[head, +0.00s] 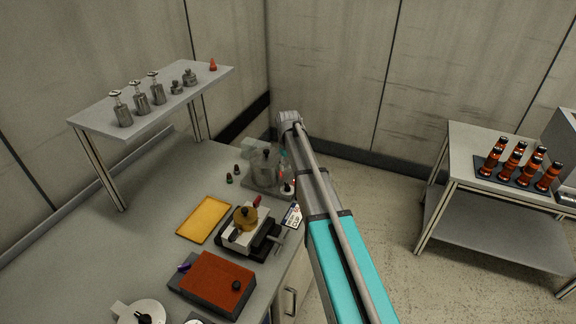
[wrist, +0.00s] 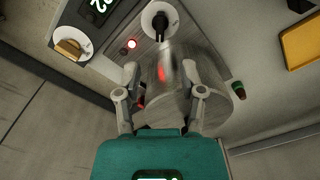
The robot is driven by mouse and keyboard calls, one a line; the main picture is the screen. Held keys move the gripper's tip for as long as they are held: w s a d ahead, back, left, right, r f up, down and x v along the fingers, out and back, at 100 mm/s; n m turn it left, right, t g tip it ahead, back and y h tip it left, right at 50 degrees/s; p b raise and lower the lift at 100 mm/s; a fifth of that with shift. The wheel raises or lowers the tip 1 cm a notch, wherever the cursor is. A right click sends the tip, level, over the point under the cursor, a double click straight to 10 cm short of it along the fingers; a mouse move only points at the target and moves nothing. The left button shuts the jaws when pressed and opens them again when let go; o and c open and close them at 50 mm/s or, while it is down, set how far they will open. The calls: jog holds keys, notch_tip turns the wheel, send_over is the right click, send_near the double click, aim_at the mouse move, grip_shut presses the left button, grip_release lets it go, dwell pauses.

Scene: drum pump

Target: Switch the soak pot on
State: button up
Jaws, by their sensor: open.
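A glassy round vessel (head: 265,163) with a metal part in it stands on a grey base at the far end of the bench; I take it for the soak pot, but its name is not readable. In the wrist view it is a see-through round body (wrist: 215,100) under my fingers. A white dial with a black knob (wrist: 160,22) lies just ahead of the fingertips. A small red light (wrist: 131,43) glows beside it. My gripper (wrist: 160,78) is open, its fingers apart over the vessel's base. In the head view my arm largely hides the gripper.
A dark panel with a lit display (wrist: 100,10) and a white dish (wrist: 73,44) are near the dial. A yellow tray (head: 204,220), a brown-topped box (head: 215,280) and small dark bottles (head: 230,178) share the bench. A shelf (head: 95,120) rises behind.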

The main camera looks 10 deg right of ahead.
jog(key=shift+r+p, duration=1.5)
jog(key=shift+r, duration=0.25)
jog(key=s+a+f+m+b, duration=0.1)
jog(key=s+a+m, duration=0.1)
jog(key=s, duration=2.6)
jog(key=shift+s+m, duration=0.35)
jog(key=shift+m, duration=0.05)
